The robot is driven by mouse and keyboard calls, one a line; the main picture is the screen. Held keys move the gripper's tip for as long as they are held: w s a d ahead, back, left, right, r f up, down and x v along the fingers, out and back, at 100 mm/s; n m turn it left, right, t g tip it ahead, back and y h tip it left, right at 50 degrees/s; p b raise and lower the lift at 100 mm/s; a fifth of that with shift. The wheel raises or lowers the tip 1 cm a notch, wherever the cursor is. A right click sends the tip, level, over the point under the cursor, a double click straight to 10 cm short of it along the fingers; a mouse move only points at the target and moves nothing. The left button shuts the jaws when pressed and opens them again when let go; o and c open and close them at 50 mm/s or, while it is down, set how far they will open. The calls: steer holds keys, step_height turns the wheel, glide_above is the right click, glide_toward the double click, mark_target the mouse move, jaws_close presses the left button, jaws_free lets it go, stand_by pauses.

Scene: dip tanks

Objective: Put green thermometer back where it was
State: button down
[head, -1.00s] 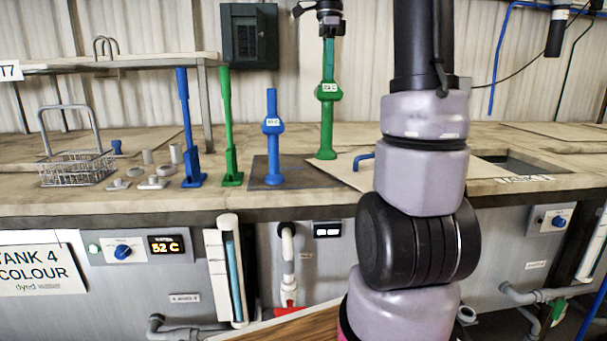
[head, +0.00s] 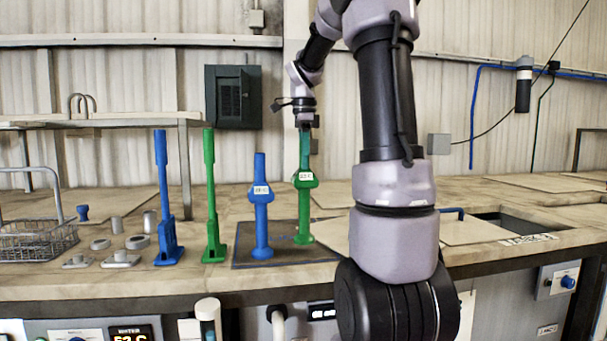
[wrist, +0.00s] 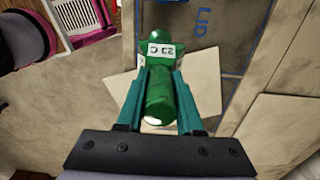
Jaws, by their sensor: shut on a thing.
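The green thermometer (head: 304,205) stands upright in the head view, with a white label on its round middle. Its foot is at the right part of a dark mat (head: 243,257); I cannot tell whether it touches the mat. My gripper (head: 305,127) is shut on its top end from above. In the wrist view, the two teal fingers of my gripper (wrist: 160,76) are on either side of the green thermometer (wrist: 158,98), whose label reads 23 C. A similar blue thermometer (head: 261,208) stands on the mat just to its left.
A green upright tool (head: 210,190) and a blue one (head: 163,205) stand left of the mat. Small grey weights (head: 120,258) and a wire basket (head: 38,243) are farther left. A pale sheet (head: 335,238) lies right of the mat. An opening (head: 512,223) is at right.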

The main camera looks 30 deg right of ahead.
mark_target(304, 192)
steer(key=shift+f, duration=1.55)
steer(key=c, duration=0.5)
jaws_free()
steer(key=shift+f, duration=0.15)
steer(key=shift+c, duration=0.2)
